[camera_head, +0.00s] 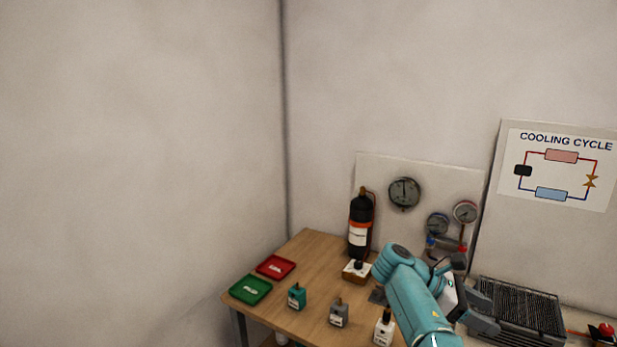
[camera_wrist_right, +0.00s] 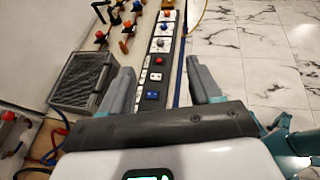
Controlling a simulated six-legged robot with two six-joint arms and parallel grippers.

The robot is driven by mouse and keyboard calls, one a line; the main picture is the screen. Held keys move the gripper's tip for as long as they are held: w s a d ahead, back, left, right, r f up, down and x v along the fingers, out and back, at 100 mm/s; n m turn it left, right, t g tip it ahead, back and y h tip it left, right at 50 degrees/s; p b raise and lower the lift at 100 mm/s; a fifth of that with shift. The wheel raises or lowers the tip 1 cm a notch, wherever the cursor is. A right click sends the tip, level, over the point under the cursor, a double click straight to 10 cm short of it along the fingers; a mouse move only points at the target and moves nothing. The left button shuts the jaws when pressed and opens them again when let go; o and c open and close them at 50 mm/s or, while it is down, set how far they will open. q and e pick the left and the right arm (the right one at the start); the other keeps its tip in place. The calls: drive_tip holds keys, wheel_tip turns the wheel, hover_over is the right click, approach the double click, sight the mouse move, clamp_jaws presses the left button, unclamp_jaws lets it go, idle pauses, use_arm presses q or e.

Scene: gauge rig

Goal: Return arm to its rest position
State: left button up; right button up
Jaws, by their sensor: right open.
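My right arm is teal and comes up from the bottom of the head view, folded over the right part of the wooden table (camera_head: 317,265). My right gripper (camera_head: 482,311) is at the arm's far side, near the dark finned unit. In the right wrist view the right gripper (camera_wrist_right: 165,88) shows two grey fingers spread wide with nothing between them. Past the fingers lie a control strip (camera_wrist_right: 157,72) with coloured buttons and the floor. My left gripper is in neither view.
A green tray (camera_head: 250,290) and a red tray (camera_head: 275,267) lie at the table's left. A black bottle (camera_head: 360,225) stands near the gauge board (camera_head: 378,170). Small teal (camera_head: 297,296), grey (camera_head: 339,313) and white (camera_head: 384,328) units stand along the front. The finned unit (camera_head: 515,308) is at right.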

drive_tip(key=w+a+f+n+t, duration=0.1)
drive_tip(key=w+a+f+t, duration=0.1)
drive_tip(key=w+f, duration=0.4)
drive_tip(key=s+a+f+n+t+y+b, duration=0.1)
drive_tip(key=s+a+f+y+b, duration=0.15)
drive_tip(key=f, duration=0.95)
drive_tip(key=s+a+f+t+y+b, duration=0.1)
drive_tip(key=a+f+y, duration=0.3)
drive_tip(key=f, duration=0.8)
drive_tip(key=s+a+f+m+g+y+b, duration=0.15)
drive_tip(key=s+a+f+m+y, duration=0.35)
drive_tip(key=s+a+f, duration=0.7)
use_arm(q)
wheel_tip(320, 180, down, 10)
drive_tip(key=b, duration=0.4)
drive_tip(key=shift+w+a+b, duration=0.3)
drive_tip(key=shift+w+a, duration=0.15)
use_arm(e)
drive_tip(key=s+a+f+m+t+y, duration=0.1)
drive_tip(key=s+f+m+y, duration=0.1)
drive_tip(key=s+m, duration=0.4)
drive_tip(key=s+a+f+m+t+y, duration=0.1)
drive_tip(key=s+a+f+m+y, duration=0.1)
drive_tip(key=s+m, duration=0.5)
drive_tip(key=shift+s+a+m+y, duration=0.25)
drive_tip(key=shift+s+y, duration=0.3)
drive_tip(key=shift+s, duration=2.8)
